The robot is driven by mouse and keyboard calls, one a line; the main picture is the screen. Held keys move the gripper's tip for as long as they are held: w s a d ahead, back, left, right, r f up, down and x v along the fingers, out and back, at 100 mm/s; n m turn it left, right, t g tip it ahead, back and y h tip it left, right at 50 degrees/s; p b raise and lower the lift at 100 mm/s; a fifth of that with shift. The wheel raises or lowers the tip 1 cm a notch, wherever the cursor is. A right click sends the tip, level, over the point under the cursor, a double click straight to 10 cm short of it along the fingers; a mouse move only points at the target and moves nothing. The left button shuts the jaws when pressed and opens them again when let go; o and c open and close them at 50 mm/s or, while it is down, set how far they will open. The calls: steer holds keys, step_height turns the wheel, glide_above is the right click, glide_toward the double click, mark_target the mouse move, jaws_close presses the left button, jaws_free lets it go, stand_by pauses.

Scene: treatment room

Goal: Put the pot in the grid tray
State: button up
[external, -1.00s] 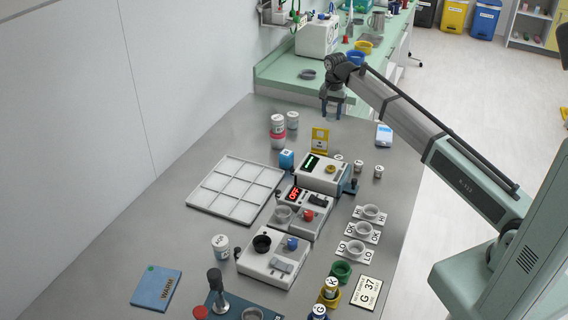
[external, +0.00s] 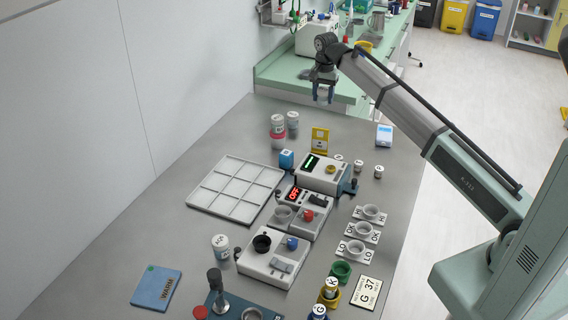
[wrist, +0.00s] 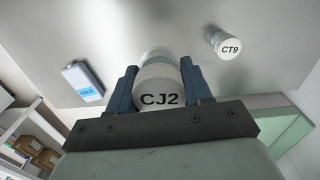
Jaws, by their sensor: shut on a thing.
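My gripper (external: 323,98) is raised above the far end of the grey table, near the green counter. It is shut on a white pot with a lid marked CJ2 (wrist: 160,88), which sits between the two fingers in the wrist view. In the external view the pot is too small and covered to make out clearly. The white grid tray (external: 236,188) lies flat at the left of the table, well nearer the camera than my gripper. Its square compartments look empty.
Two white pots (external: 292,118) stand at the table's far left, one by a pink band. Devices with displays (external: 322,172) stand right of the tray.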

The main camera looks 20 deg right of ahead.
steer(key=s+a, duration=0.3)
steer(key=a, duration=0.8)
steer(key=s+a, duration=0.3)
steer(key=a, duration=0.7)
steer(key=n, duration=0.1)
glide_above(237, 187)
step_height(237, 187, down, 4)
steer(key=shift+f, duration=5.55)
steer(key=shift+f, duration=0.15)
steer(key=o, duration=1)
steer(key=shift+o, duration=0.2)
step_height(237, 187, up, 12)
steer(key=shift+r, duration=0.2)
